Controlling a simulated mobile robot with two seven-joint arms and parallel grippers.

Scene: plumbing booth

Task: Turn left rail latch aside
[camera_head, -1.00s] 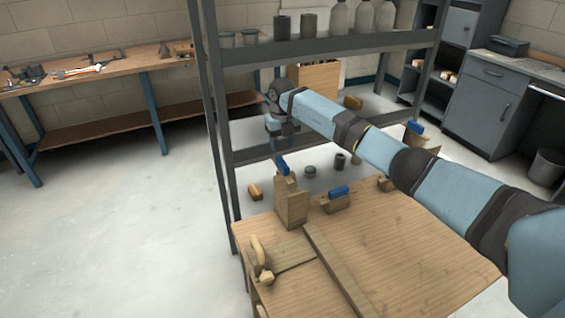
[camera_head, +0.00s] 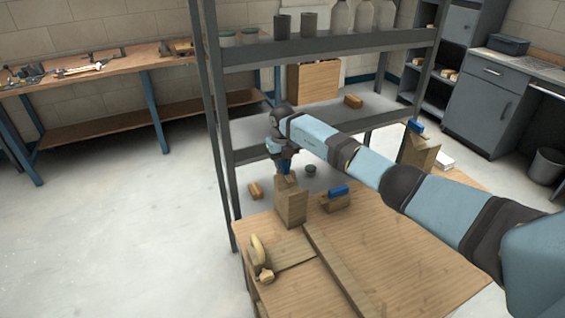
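The tall left wooden post (camera_head: 291,207) stands at the far left corner of the wooden table (camera_head: 400,245). A blue latch (camera_head: 285,169) is at its top, mostly hidden by my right gripper (camera_head: 285,167). My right arm reaches in from the right, and its gripper points down at the post top, around or against the latch. The fingers are too small and covered to tell open from shut. A similar right wooden post (camera_head: 418,152) carries a blue latch (camera_head: 415,127). My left gripper is not in view.
A low wooden block with a blue top (camera_head: 338,192) sits just right of the left post. A wooden rail (camera_head: 335,268) and a curved-handled wooden piece (camera_head: 260,258) lie in front. A grey metal shelf (camera_head: 330,46) rises behind the table.

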